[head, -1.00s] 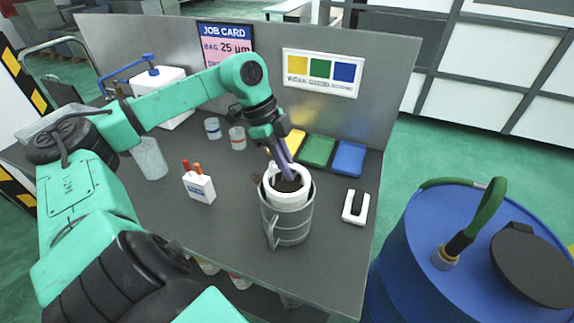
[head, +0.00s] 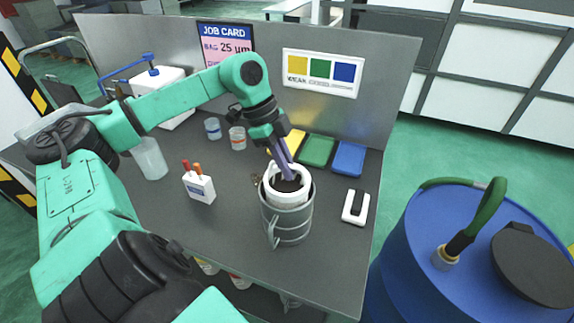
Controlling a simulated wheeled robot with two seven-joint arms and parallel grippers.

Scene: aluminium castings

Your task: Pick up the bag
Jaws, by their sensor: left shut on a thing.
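My left gripper (head: 284,160) reaches down from above with its purple fingers at a white ring (head: 273,196), which looks like the collar of the bag. The fingers are shut on it at its far inner side. The ring sits at the mouth of a grey ribbed metal can (head: 290,231) with a side handle, and dark material shows inside the ring. The rest of the bag is hidden in the can. My right gripper is not in view.
Yellow, green (head: 318,150) and blue (head: 349,158) trays lie behind the can. A job card (head: 226,45) reads "BAG 25 µm". A blue drum (head: 425,270) stands off the bench's right edge.

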